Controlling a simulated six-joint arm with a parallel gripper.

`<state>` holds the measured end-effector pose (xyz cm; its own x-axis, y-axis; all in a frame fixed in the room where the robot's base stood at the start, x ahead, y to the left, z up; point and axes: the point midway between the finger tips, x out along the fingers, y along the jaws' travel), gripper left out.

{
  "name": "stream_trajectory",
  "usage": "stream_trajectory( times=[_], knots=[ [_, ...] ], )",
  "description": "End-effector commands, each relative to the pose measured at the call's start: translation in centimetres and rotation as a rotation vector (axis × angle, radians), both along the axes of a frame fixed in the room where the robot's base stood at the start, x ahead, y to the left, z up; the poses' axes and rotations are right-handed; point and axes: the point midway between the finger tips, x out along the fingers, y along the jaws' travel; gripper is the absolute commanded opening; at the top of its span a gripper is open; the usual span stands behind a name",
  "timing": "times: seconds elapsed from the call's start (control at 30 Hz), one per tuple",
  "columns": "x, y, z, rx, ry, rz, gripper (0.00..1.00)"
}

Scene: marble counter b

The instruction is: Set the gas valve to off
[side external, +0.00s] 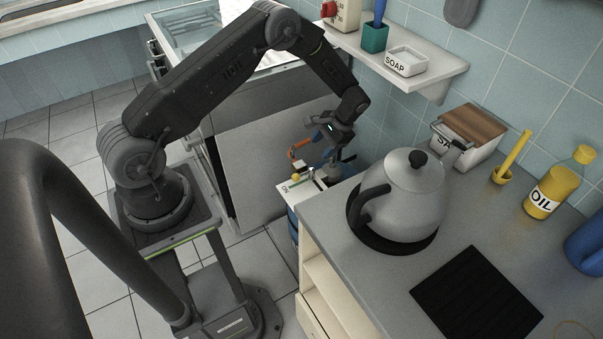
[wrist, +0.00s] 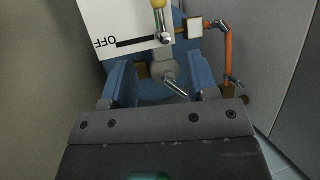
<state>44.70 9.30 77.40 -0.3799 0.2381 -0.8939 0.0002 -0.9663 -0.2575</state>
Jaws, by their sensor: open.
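The gas valve shows in the wrist view as a grey body (wrist: 163,72) with a metal stem and a yellow-tipped handle (wrist: 158,5) pointing to the top edge. A white label plate (wrist: 112,18) beside it carries an upside-down OFF and a black bar. In the side view the plate (side external: 290,197) and yellow tip (side external: 296,177) sit low in the gap left of the counter. My gripper (wrist: 162,80) is open, its two blue-padded fingers on either side of the grey body, with the handle's tip beyond them. Whether the fingers touch the valve is unclear. It is also in the side view (side external: 334,163), partly overlapping the valve.
An orange pipe (wrist: 229,55) runs beside the valve. The counter (side external: 385,285) with a kettle (side external: 408,195) stands close on the right, the oven (side external: 255,155) behind on the left. A shelf (side external: 425,75) with a soap dish (side external: 406,60) hangs above.

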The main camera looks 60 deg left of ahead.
Motion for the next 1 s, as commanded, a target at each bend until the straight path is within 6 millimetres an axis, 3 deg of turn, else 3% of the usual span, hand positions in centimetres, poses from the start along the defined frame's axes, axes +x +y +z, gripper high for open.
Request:
stream_trajectory(
  times=[0.23, 0.7, 1.0],
  knots=[
    [-1.0, 0.6, -2.4, 0.0, 0.007, 0.003, 0.54],
    [-4.5, 2.7, -10.5, -0.001, 0.006, 0.002, 0.54],
    [-5.3, 3.3, -12.5, 0.0, 0.002, 0.001, 0.54]
  ],
)
